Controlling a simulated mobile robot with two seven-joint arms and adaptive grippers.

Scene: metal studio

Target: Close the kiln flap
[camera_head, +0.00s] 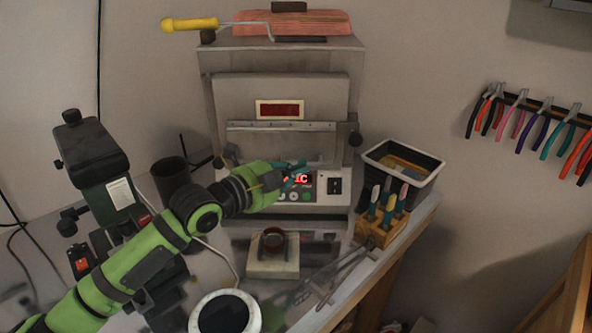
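The kiln (215,65) is a grey box standing at the back of the bench. Its front flap (235,97) carries a small red window (281,110) and has a light bar across its lower part. The flap faces me; I cannot tell whether it is fully shut. My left gripper (298,174) is in front of the kiln's control panel (310,196), below the flap and apart from it. It hides part of the lit red display. Its fingers are small and overlap the panel, so their opening is unclear. My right gripper is out of view.
A yellow-handled tool (190,24) and a reddish block (310,22) lie on the kiln. A black bin (432,172) and a wooden tool holder (376,234) stand right. A dark cup (172,180) stands left. A pale block (272,266) sits in front. Pliers (520,110) hang on the wall.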

